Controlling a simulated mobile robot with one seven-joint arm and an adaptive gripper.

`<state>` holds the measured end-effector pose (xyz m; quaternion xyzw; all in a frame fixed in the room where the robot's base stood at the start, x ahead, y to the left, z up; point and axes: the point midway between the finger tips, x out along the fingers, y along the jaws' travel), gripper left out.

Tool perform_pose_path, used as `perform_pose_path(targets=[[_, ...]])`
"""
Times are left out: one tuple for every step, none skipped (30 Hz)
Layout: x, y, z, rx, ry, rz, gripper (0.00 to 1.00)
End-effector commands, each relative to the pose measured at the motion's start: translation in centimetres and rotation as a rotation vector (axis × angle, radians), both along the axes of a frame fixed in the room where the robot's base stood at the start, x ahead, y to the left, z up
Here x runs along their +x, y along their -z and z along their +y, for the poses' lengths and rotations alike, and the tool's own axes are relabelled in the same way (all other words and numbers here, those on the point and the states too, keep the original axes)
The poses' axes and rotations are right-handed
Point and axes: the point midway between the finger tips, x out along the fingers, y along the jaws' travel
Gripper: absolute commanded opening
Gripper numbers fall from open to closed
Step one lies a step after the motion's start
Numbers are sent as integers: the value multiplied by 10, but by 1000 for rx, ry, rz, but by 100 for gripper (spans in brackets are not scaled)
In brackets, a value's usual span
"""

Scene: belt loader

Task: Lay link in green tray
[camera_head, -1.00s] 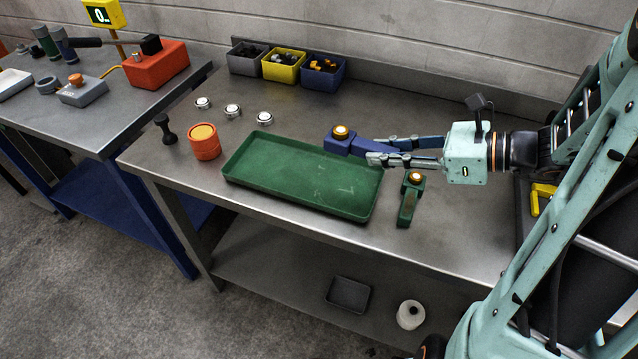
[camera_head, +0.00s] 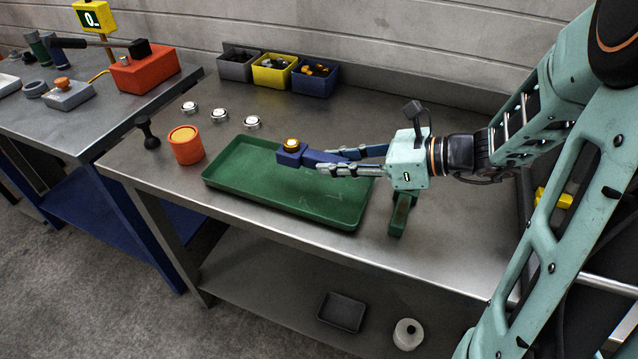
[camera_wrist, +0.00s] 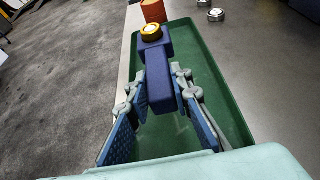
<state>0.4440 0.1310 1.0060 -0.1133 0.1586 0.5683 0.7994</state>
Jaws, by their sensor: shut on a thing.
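The link is a dark blue bar with a brass-coloured round piece on one end. In the head view the link (camera_head: 309,156) is held above the green tray (camera_head: 235,185), towards its back edge. My gripper (camera_head: 334,162) is shut on the near end of the link, with the brass end pointing left. In the wrist view the link (camera_wrist: 160,80) lies between the two finger pads of my gripper (camera_wrist: 158,108), and the tray (camera_wrist: 226,100) is below it. The tray looks empty. The exact height of the link above the tray floor is hard to tell.
An orange cylinder (camera_head: 186,146) and a black stamp-like piece (camera_head: 148,133) stand left. Several silver discs and three bins (camera_head: 272,73) are behind.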

Motion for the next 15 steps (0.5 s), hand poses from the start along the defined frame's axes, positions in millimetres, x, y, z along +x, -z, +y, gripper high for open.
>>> perform_pose_path(targets=[[4,12,7,4,-1,5,0],[6,17,10,4,-2,4,0],[9,22,14,4,-2,3,0],[11,25,16,3,-1,3,0],[12,29,19,3,-1,3,0],[14,32,21,3,-1,2,0],[16,33,22,3,-1,0,0],[17,34,23,3,0,-1,0],[17,35,24,3,1,-1,0],[18,36,24,2,1,-1,0],[18,38,25,2,1,-1,0],[19,40,26,2,0,0,0],[20,42,28,2,0,0,0],[21,45,30,2,0,0,0],[23,50,32,4,0,1,0]])
